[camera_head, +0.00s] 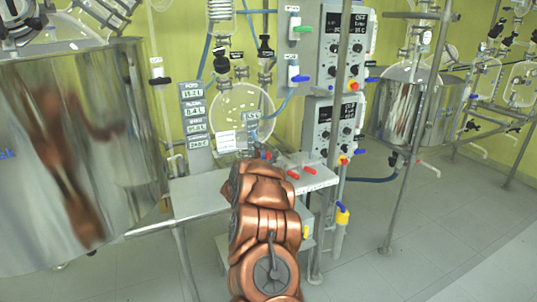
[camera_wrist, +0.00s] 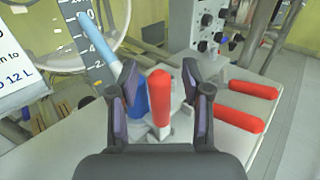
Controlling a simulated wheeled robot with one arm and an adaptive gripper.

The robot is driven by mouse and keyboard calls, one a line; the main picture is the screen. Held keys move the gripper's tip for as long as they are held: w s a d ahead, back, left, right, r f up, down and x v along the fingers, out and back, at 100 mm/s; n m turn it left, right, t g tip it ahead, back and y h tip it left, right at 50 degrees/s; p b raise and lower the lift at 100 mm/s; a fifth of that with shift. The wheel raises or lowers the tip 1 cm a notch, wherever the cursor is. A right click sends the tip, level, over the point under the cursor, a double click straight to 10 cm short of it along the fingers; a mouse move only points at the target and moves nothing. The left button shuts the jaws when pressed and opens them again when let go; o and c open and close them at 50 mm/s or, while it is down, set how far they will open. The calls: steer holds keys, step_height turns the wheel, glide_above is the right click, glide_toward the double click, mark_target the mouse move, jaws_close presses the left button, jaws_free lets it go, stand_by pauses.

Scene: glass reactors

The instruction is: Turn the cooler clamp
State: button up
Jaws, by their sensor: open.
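My gripper (camera_wrist: 160,88) is open in the wrist view, with one dark finger on each side of an upright red handle (camera_wrist: 160,98). A blue handle (camera_wrist: 137,98) stands just left of the red one, close to the left finger and partly hidden by it. Whether the fingers touch either handle cannot be told. No label shows which handle is the cooler clamp. In the head view my copper arm reaches to the white bench and hides most of the gripper and these handles.
Two more red handles (camera_wrist: 240,119) (camera_wrist: 254,90) lie to the right on the white bench (camera_head: 200,200). A light blue tube (camera_wrist: 97,45) slants at the left. A large steel vessel (camera_head: 110,130) stands left of my arm, and control boxes (camera_head: 335,130) stand behind. Open floor lies at the right.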

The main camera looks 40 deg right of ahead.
steer(key=shift+d, duration=0.2)
jaws_close()
stand_by(0.3)
stand_by(0.3)
